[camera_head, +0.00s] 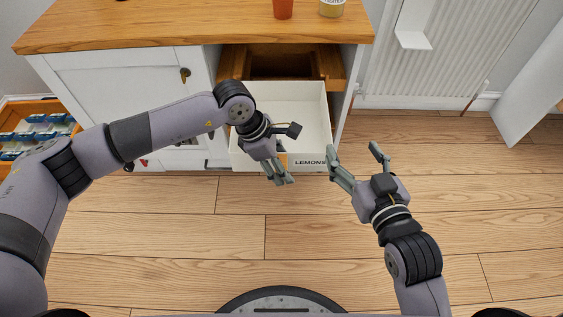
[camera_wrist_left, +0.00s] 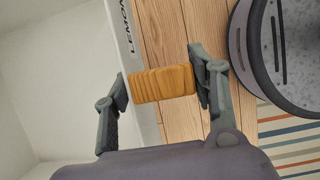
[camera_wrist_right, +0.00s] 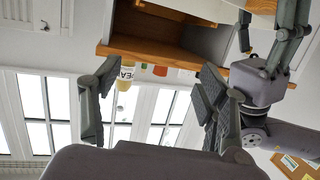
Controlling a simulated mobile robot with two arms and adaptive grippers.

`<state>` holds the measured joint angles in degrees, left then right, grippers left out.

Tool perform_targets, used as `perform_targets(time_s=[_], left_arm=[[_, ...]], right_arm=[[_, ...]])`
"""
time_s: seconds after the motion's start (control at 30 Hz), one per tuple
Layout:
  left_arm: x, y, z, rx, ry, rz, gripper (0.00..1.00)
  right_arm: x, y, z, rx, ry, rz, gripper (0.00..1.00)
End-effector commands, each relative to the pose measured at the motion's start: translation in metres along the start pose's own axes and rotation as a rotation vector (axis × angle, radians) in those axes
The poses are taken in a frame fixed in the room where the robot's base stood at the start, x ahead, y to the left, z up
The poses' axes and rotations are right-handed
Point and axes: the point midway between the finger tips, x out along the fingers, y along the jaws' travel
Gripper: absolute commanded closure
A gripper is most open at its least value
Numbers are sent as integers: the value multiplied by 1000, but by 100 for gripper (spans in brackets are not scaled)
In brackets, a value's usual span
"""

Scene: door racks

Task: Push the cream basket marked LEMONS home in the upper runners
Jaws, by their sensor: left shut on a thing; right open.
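The cream basket (camera_head: 307,105) marked LEMONS sticks out of the white cabinet, its front wall facing me. The black lettering is partly visible at the right of its front; it also shows in the left wrist view (camera_wrist_left: 118,38). My left gripper (camera_head: 281,178) is at the basket's front. In the left wrist view its fingers (camera_wrist_left: 161,82) are closed on the ribbed wooden handle (camera_wrist_left: 160,84). My right gripper (camera_head: 355,154) is open and empty, just right of the basket's front corner. The runners beneath the basket are hidden.
A wooden frame (camera_head: 335,70) lines the cabinet opening behind the basket. A wooden worktop (camera_head: 140,22) carries an orange cup (camera_head: 283,8) and a labelled jar (camera_head: 331,7). A closed white door (camera_head: 140,85) is left. Wooden floor (camera_head: 320,230) in front is clear.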

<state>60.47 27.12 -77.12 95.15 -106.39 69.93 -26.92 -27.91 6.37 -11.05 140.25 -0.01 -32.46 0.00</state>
Motion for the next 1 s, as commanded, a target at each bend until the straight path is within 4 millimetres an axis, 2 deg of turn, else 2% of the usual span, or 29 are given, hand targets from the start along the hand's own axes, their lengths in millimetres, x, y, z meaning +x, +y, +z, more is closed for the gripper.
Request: perform_targets(time_s=[0.3,0.7,1.0], left_arm=[[0,1,0,1,-1,2,90],[-1,1,0,1,-1,2,90],[-1,1,0,1,-1,2,90]], right_arm=[[0,0,0,1,3,-1,32],[2,-2,-14,1,75,-6,32],[2,-3,-15,1,76,-6,32]])
